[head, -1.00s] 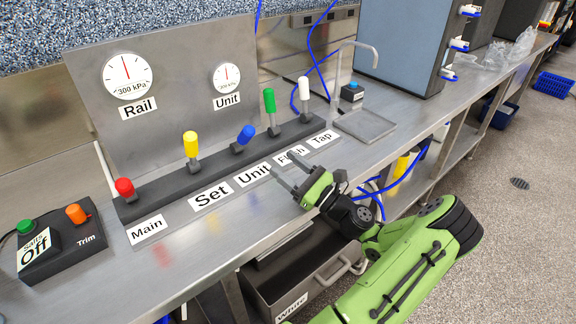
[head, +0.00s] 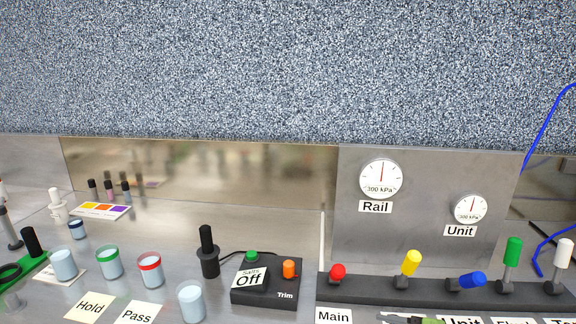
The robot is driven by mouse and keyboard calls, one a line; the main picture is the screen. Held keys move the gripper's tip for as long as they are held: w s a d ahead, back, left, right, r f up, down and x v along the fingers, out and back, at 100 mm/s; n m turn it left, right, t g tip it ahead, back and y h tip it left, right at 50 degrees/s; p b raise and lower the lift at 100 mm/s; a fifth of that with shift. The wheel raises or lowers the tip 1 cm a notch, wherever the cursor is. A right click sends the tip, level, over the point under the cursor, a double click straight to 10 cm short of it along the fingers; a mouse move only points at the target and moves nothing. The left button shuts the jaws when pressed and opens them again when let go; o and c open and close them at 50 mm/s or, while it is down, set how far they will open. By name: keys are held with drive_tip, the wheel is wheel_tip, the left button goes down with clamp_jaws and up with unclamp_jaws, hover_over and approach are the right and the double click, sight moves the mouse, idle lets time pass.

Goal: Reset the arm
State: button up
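Only a small sliver of my gripper (head: 425,320) shows at the bottom edge of the head view, in front of the Unit label. A grey piece and a bit of green are visible there. The rest of my arm is out of view below. Whether the fingers are open or shut cannot be made out.
A lever bar (head: 385,289) with red, yellow, blue, green and white handles stands before a gauge panel (head: 430,180). Left of it is the Trim box (head: 268,294) with a Salts Off label. Jars, including a red-rimmed jar (head: 150,270), and Hold and Pass cards stand further left.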

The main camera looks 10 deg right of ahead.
drive_tip(key=a+n+g, duration=0.1)
drive_tip(key=a+n, duration=0.1)
drive_tip(key=s+a+n+g+h, duration=0.1)
drive_tip(key=a, duration=0.1)
drive_tip(key=s+a+r+n+g+p, duration=0.1)
drive_tip(key=a+n+g, duration=0.1)
drive_tip(key=shift+a+r+n, duration=0.1)
drive_tip(key=shift+a+n, duration=0.2)
drive_tip(key=shift+a, duration=0.05)
drive_tip(key=s+a+r+n+h, duration=0.1)
drive_tip(key=s+a+r+n+g+h, duration=0.1)
drive_tip(key=n, duration=0.1)
drive_tip(key=s+a+n+g+h+p, duration=0.1)
drive_tip(key=shift+a+r, duration=0.35)
drive_tip(key=shift+r, duration=0.05)
drive_tip(key=s+a+r+n+t+h+p, duration=0.1)
drive_tip(key=s+a+r+n+h+p, duration=0.1)
drive_tip(key=s+r+n, duration=0.7)
drive_tip(key=s+r+h+p, duration=0.1)
drive_tip(key=s, duration=0.2)
drive_tip(key=shift+s+a+r+t+h, duration=0.3)
drive_tip(key=shift+s+a+h, duration=0.05)
drive_tip(key=shift+a+h, duration=0.05)
